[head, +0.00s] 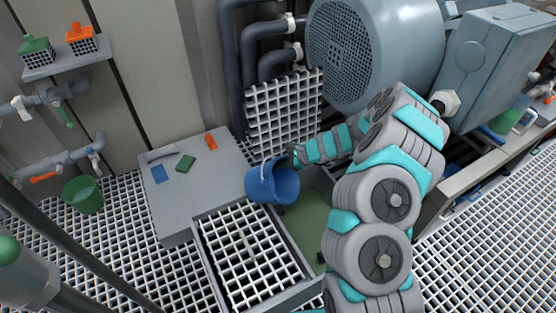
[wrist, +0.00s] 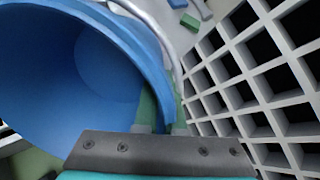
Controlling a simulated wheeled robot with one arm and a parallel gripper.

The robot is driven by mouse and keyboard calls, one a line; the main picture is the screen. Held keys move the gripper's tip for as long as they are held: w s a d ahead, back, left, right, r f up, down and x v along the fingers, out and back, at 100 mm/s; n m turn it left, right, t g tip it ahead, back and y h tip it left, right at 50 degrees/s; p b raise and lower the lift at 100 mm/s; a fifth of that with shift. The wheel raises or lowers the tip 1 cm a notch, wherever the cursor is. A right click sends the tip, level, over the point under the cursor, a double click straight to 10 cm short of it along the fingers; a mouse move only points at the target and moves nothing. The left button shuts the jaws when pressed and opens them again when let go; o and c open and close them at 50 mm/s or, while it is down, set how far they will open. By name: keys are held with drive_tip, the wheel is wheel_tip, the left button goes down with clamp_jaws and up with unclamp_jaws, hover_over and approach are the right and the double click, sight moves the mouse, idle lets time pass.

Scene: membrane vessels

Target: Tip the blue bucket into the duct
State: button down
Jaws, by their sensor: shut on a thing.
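The blue bucket (head: 268,185) hangs in my gripper (head: 291,157) in the head view, tilted, at the edge of an open recess with a green floor (head: 308,222). This recess may be the duct; I cannot tell for sure. In the wrist view, the bucket (wrist: 60,70) fills the left side, its mouth toward the camera. My gripper (wrist: 160,112) is shut on its rim. The pale handle (wrist: 160,25) arcs beside the rim. The inside looks blue; whether it holds liquid I cannot tell. The recess is partly hidden by the bucket and my arm.
A white grating (head: 284,112) leans upright behind the bucket. Another grating (head: 245,255) lies in a grey frame in front. A grey block (head: 180,208) to the left carries small items. A large motor (head: 375,45) stands behind my arm. A green bucket (head: 83,195) sits far left.

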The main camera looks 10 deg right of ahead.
drive_tip(key=h+p, duration=0.1)
drive_tip(key=p, duration=0.2)
drive_tip(key=shift+r+g, duration=0.3)
drive_tip(key=shift+f+h, duration=0.3)
drive_tip(key=shift+f, duration=0.1)
drive_tip(key=shift+d+f+h, duration=0.15)
drive_tip(key=shift+f+h, duration=0.05)
drive_tip(key=shift+h, duration=0.3)
drive_tip(key=shift+d+f+g+h, duration=0.2)
drive_tip(key=shift+g+h, duration=0.4)
drive_tip(key=shift+h, duration=0.45)
drive_tip(key=shift+d+f+g+h, duration=0.1)
drive_tip(key=shift+f+g+h, duration=0.1)
drive_tip(key=shift+g+h, duration=0.65)
drive_tip(key=shift+s+f+g+h+b, duration=0.1)
drive_tip(key=shift+f+g+h+b, duration=0.2)
drive_tip(key=shift+h, duration=0.5)
drive_tip(key=shift+f+g+h+b, duration=0.1)
drive_tip(key=shift+h+b, duration=0.3)
drive_tip(key=shift+h, duration=0.4)
drive_tip(key=shift+s, duration=0.1)
